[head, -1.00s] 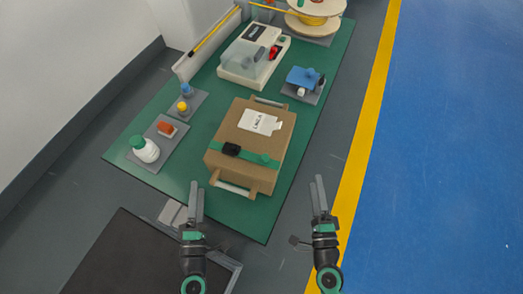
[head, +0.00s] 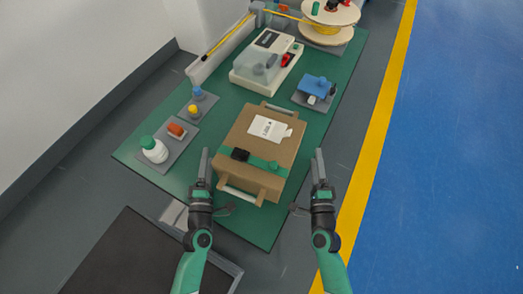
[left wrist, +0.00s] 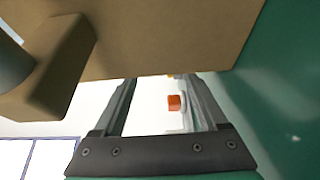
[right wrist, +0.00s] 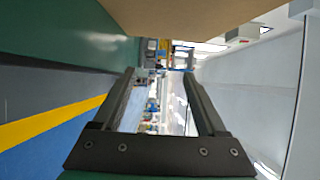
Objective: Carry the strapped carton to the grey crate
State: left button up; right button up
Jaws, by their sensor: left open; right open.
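The strapped carton (head: 257,165) is a brown box with a green strap, a black buckle, a white label on top and a pale bar handle at its near and far ends. It sits on the green mat. Its side shows large in the left wrist view (left wrist: 160,35) and at the top of the right wrist view (right wrist: 190,12). My left gripper (head: 203,168) is open and empty beside the carton's near left. My right gripper (head: 320,168) is open and empty to the carton's right, apart from it. The grey crate cannot be made out for sure.
A dark, grey-edged surface (head: 125,262) lies at the front left. Left of the carton are a white bottle with a green cap (head: 153,149) and small items on grey pads. A cream machine (head: 265,60), a blue device (head: 313,86) and a cable spool (head: 329,22) stand behind.

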pick_arm(q)
jog(key=w, duration=0.3)
jog(key=shift+w+r, duration=0.1)
jog(key=shift+w, duration=0.05)
pick_arm(e)
jog(key=w, duration=0.3)
jog(key=shift+w+r, duration=0.1)
jog(key=shift+w, duration=0.05)
pick_arm(q)
jog(key=shift+w+d, duration=0.15)
jog(key=shift+d, duration=0.25)
pick_arm(e)
jog(key=shift+w+a, duration=0.15)
jog(key=shift+a, duration=0.25)
pick_arm(q)
jog(key=shift+d, duration=0.25)
pick_arm(e)
jog(key=shift+a, duration=0.2)
pick_arm(q)
jog(key=shift+s+d, duration=0.1)
jog(key=shift+s, duration=0.25)
pick_arm(e)
jog(key=shift+s+a, duration=0.15)
jog(key=shift+s, duration=0.2)
pick_arm(q)
jog(key=shift+w, duration=0.1)
pick_arm(e)
jog(key=shift+w, duration=0.1)
